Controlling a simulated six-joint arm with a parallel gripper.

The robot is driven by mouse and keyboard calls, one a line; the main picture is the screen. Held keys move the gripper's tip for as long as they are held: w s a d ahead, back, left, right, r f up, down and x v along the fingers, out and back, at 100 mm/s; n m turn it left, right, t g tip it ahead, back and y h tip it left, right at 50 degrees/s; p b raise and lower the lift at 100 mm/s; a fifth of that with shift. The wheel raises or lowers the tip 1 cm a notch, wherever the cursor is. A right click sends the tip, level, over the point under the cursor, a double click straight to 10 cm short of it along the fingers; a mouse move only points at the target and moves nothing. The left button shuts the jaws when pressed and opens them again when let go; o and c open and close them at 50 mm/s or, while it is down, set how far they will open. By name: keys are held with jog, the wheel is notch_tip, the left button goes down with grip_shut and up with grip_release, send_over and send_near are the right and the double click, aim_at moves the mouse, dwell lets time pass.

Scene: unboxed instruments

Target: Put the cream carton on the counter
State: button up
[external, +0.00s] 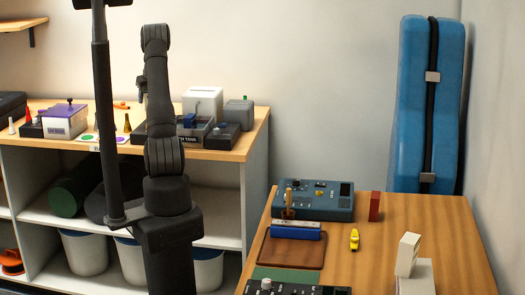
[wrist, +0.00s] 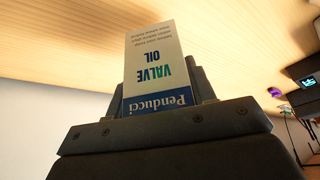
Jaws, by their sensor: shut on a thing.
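The cream carton (wrist: 154,48) is between the fingers of my gripper (wrist: 161,88) in the wrist view. It is pale, with a blue Penducci band near the jaws and Valve Oil lettering that reads upside down. The jaws are shut on it, and its far end sticks out beyond them. In the external view I cannot make out the gripper or the held carton; my arm hides that area. A wood-grain surface (wrist: 230,40) fills the upper part of the wrist view. I cannot tell how far the carton is from it.
A wooden table (external: 440,215) at the right holds a blue device (external: 325,203), a dark red block (external: 375,206), a yellow item (external: 354,239) and a pale upright box (external: 408,254). Behind my arm, a shelf unit's wooden top (external: 226,148) is crowded with boxes. A blue case (external: 408,110) stands behind.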

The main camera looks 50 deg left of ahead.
jog(key=shift+s+a+f, duration=0.25)
jog(key=shift+a+f, duration=0.1)
jog(key=shift+f, duration=1.9)
jog(key=o, duration=1)
jog(key=shift+f, duration=0.15)
jog(key=v, duration=1.2)
